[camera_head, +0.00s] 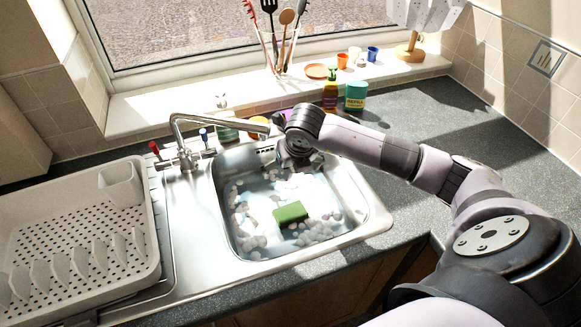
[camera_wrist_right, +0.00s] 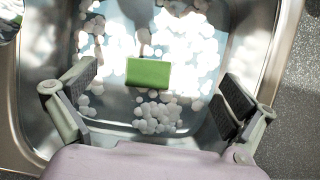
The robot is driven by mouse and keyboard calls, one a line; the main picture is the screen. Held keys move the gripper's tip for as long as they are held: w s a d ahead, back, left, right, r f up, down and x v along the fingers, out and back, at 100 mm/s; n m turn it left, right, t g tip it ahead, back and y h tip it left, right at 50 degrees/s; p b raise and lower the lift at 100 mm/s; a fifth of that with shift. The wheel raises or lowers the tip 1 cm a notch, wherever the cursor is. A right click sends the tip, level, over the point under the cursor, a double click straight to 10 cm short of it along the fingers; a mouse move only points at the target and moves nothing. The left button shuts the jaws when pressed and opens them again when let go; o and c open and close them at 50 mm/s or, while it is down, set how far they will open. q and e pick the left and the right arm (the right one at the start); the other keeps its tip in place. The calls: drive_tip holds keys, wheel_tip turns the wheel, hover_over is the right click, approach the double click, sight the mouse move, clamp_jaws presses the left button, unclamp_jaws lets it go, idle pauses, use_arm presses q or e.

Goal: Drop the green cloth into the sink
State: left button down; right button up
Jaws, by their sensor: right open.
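A small green rectangular piece (camera_head: 290,212) lies among white suds in the steel sink (camera_head: 243,254). It looks flat-sided, like a folded cloth or a sponge; I cannot tell which. In the right wrist view the green piece (camera_wrist_right: 148,73) appears between the widely spread fingers of my right gripper (camera_wrist_right: 158,95), below them and untouched. In the head view my right gripper (camera_head: 292,162) is over the far part of the sink, mostly hidden by its own wrist. It is open and empty. My left gripper is out of view.
The tap (camera_head: 184,150) stands at the sink's back left, its spout reaching over the basin. A white dish rack (camera_head: 140,275) fills the left. Bottles and a teal tub (camera_head: 356,96) stand behind the sink. A utensil jar (camera_head: 279,54) is on the sill. The right counter is mostly clear.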

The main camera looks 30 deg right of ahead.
drive_tip(key=v, duration=1.2)
drive_tip(key=shift+f, duration=0.1)
